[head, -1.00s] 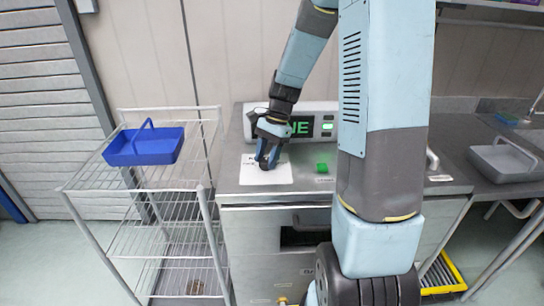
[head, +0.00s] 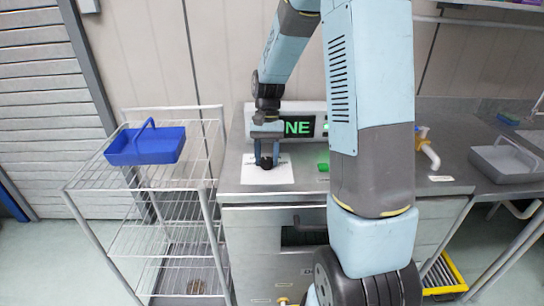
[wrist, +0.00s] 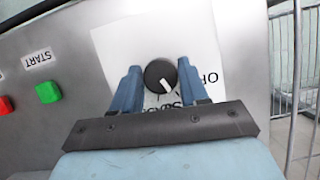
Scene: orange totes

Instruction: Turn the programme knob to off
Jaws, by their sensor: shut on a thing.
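The programme knob (wrist: 160,74) is a round black dial with a white pointer line. It stands on a white label card (wrist: 112,45); lettering that looks like OFF (wrist: 210,78) shows at the right in the wrist view. The pointer slants down and slightly right in that view, not at that lettering. My gripper (wrist: 162,82) has its two blue fingers on either side of the knob and is shut on it. In the head view my gripper (head: 266,160) points down over the card, with the dark knob (head: 266,163) between the fingertips. Some card lettering is hidden by the gripper.
A green START button (wrist: 47,91) and a red button (wrist: 5,105) lie on the steel top. A lit green display (head: 297,127) stands behind. A wire rack (head: 140,185) with a blue basket (head: 147,145) is at left; a grey tray (head: 505,162) is at right.

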